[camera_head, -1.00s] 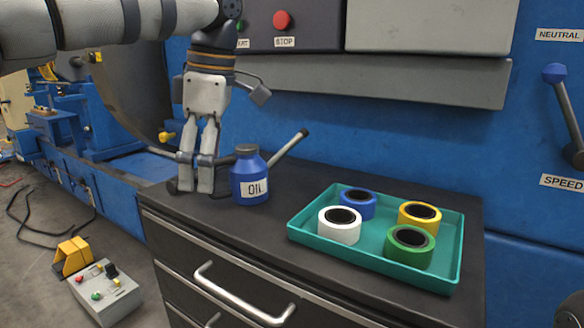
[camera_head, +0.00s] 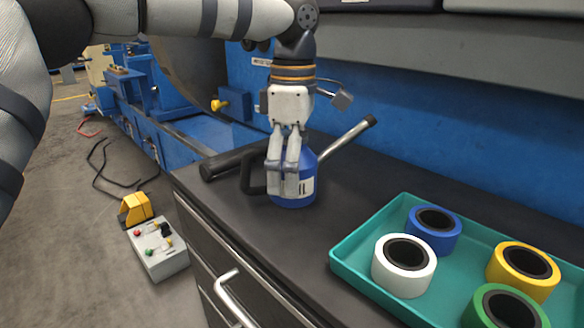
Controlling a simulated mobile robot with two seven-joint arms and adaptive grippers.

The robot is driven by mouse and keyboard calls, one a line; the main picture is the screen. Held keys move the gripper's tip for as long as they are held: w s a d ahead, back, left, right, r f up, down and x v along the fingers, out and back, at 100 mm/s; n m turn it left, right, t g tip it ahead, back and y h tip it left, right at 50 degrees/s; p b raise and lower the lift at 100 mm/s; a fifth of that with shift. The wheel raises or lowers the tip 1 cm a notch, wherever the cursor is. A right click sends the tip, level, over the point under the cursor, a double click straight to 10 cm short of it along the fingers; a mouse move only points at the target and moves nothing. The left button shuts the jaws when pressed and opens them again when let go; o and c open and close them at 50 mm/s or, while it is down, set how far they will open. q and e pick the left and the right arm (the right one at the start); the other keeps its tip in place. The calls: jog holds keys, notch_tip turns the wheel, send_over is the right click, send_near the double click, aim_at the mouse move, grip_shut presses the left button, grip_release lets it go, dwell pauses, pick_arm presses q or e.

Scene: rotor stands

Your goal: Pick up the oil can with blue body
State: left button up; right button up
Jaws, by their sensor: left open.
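The oil can (camera_head: 309,164) has a blue body, a white label partly covered, a black handle (camera_head: 253,178) on its left and a long grey spout (camera_head: 346,139) rising to the right. It stands upright on the dark cabinet top (camera_head: 305,235). My left gripper (camera_head: 282,194) points down in front of the can, with its two fingers close together, overlapping the label and the handle side. It is open; I cannot tell whether a finger touches the can. My right gripper is not in view.
A teal tray (camera_head: 345,268) to the right holds several tape rolls: white (camera_head: 389,278), blue (camera_head: 447,240), yellow and green. A black cylinder (camera_head: 222,164) lies behind and left of the can. A blue machine wall stands behind. The cabinet top between can and tray is clear.

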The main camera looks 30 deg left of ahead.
pick_arm(q)
jog(key=shift+f, duration=0.85)
jog(key=c, duration=1.5)
jog(key=shift+w+r, duration=0.15)
jog(key=shift+r, duration=1.35)
jog(key=s+d+r+p, duration=0.1)
jog(key=s+d+r, duration=0.4)
jog(key=s+r, duration=0.5)
jog(key=s, duration=0.3)
jog(key=shift+d+p, duration=0.2)
jog(key=shift+p, duration=0.2)
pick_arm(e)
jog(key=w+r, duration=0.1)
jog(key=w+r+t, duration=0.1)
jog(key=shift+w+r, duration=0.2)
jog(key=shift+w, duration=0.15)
pick_arm(q)
jog(key=o, duration=0.5)
jog(key=c, duration=0.9)
jog(key=shift+r, duration=2.05)
